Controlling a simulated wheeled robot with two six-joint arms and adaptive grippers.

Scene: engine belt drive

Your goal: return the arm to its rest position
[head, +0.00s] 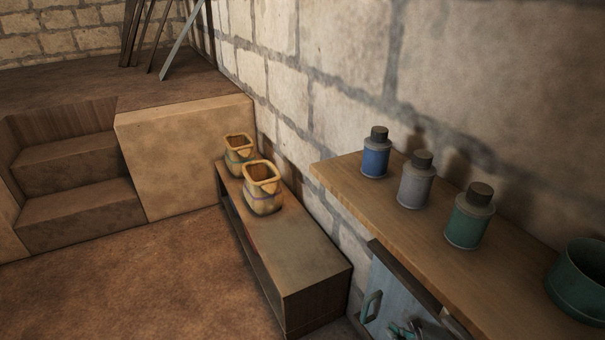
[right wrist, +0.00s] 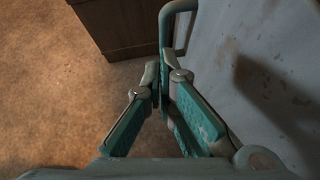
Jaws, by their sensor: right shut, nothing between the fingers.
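My right gripper (head: 404,330) shows only in part at the bottom edge of the head view, in front of a pale blue-grey panel (head: 392,293) under the wooden shelf. In the right wrist view my right gripper (right wrist: 163,80) has its teal fingers drawn together at the tips, with nothing between them. A curved handle (head: 371,306) is on the panel. The handle (right wrist: 166,32) also shows just beyond the fingertips in the right wrist view; I cannot tell whether they touch. My left gripper is in neither view.
The wooden shelf (head: 345,180) holds blue (head: 376,157), grey (head: 416,186) and green (head: 469,222) bottles and a green pot (head: 580,283). Two yellow jars stand on a low cabinet (head: 300,255). Brown floor (head: 150,290) is open at the left, before steps (head: 80,205).

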